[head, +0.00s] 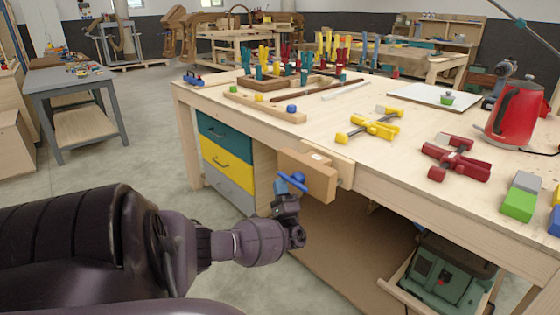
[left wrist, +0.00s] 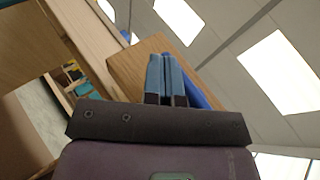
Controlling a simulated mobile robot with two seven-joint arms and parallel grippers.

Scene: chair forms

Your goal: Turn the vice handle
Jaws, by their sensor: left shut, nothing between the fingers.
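The wooden vice (head: 312,180) is fixed to the front edge of the workbench (head: 375,180). Its blue handle (head: 296,182) is a short bar on the front face of the vice. My left gripper (head: 281,187) is at the handle, with its fingers close beside the bar. In the left wrist view the fingers (left wrist: 166,75) are shut together, with nothing between them. The blue handle (left wrist: 190,80) shows just behind and to the right of them, in front of the wooden vice block (left wrist: 138,62). I cannot tell whether they touch. My right gripper is not in view.
Teal, yellow and grey drawers (head: 227,160) sit under the bench, left of the vice. A green machine (head: 450,275) is below.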

